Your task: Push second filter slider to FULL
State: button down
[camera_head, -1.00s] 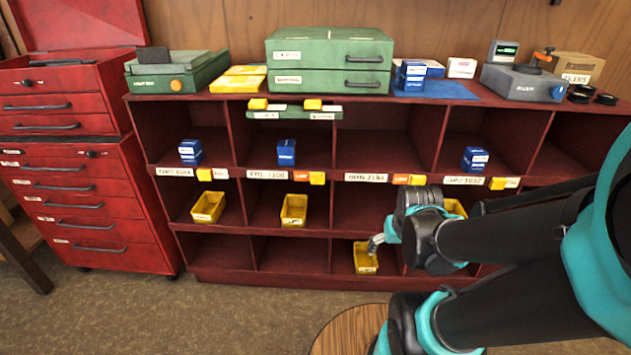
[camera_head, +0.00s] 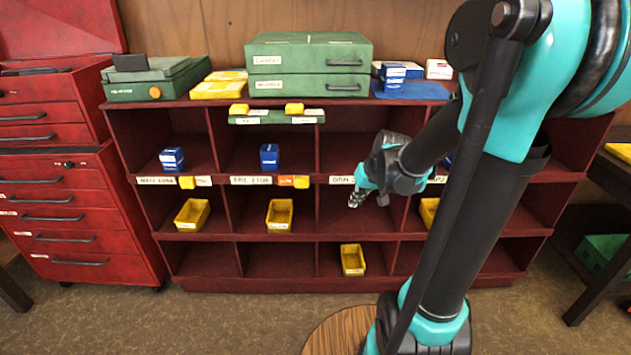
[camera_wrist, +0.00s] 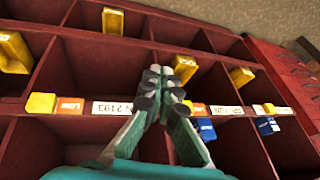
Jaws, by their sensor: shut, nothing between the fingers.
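The second shelf label (camera_head: 251,180) has an orange tag (camera_head: 285,180) and a yellow slider (camera_head: 301,182) to its right on the upper shelf edge. In the wrist view, the orange tag (camera_wrist: 199,109) shows just right of my fingers, with a bit of yellow beside it, partly hidden. My gripper (camera_head: 355,201) is shut and empty, in front of the third column, below the shelf edge and right of the second slider. Its fingertips meet in the wrist view (camera_wrist: 154,74). The third label (camera_wrist: 112,108) and its yellow slider (camera_wrist: 41,103) are to its left there.
Yellow bins (camera_head: 280,214) and blue boxes (camera_head: 269,156) stand in the red shelf (camera_head: 280,283). A green strip (camera_head: 270,120) with two yellow pieces hangs below the top. Red drawers (camera_head: 70,215) stand left; a round wooden top (camera_head: 335,332) is in front.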

aim_at(296, 181)
jog(key=w+a+y, duration=0.2)
jog(key=w, duration=1.6)
jog(key=shift+a+r+y, duration=0.15)
jog(key=shift+r+y, duration=0.2)
jog(key=shift+y, duration=0.05)
jog(key=shift+w, duration=0.1)
jog(key=shift+n, duration=0.3)
jog(key=x, duration=1)
jog(key=shift+w+a, duration=0.1)
jog(key=shift+w, duration=0.05)
jog(key=a, duration=0.2)
jog(key=shift+a+r, duration=0.1)
jog(key=shift+a, duration=0.8)
jog(key=shift+a, duration=0.1)
jog(key=a, duration=0.6)
jog(key=shift+w+a, duration=0.15)
jog(key=shift+a, duration=0.25)
